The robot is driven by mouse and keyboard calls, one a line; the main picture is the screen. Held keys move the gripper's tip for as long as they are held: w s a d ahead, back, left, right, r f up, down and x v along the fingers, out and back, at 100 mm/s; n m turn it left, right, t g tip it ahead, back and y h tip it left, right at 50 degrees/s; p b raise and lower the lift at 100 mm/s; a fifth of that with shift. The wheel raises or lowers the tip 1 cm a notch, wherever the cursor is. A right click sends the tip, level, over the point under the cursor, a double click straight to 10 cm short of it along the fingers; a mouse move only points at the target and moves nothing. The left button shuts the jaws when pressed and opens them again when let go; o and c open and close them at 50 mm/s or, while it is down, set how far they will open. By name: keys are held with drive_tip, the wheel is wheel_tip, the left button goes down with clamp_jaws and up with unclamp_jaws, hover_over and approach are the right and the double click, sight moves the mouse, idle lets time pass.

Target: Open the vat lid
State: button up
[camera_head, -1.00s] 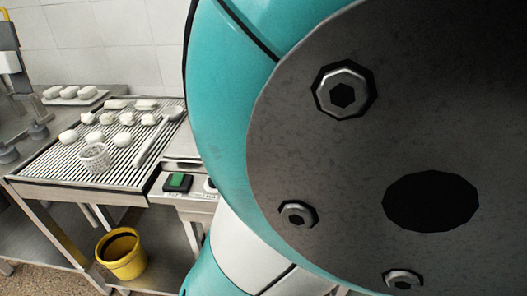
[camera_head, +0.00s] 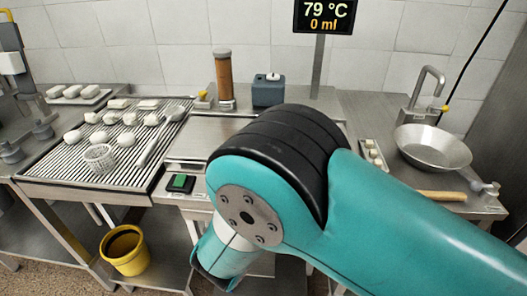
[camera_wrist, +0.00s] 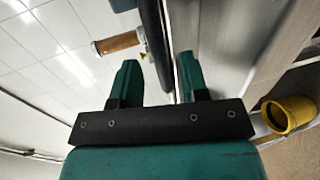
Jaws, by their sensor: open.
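A flat steel panel (camera_head: 210,132), which looks like the vat lid, lies level in the counter in the head view. My arm covers its right part, and no handle shows there. My gripper (camera_wrist: 158,75) is open in the wrist view, its two teal fingers apart. A long dark bar (camera_wrist: 153,35) runs beyond and between the fingertips. I cannot tell whether it belongs to the lid, and it does not look gripped.
Left is a slatted draining table (camera_head: 60,165) with white pieces and a perforated basket (camera_head: 99,157). A brown cylinder (camera_head: 224,80) and grey box (camera_head: 268,90) stand behind the panel. A metal bowl (camera_head: 433,148) is right; a yellow bucket (camera_head: 124,250) is below.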

drive_tip(key=shift+x, duration=1.75)
clamp_jaws()
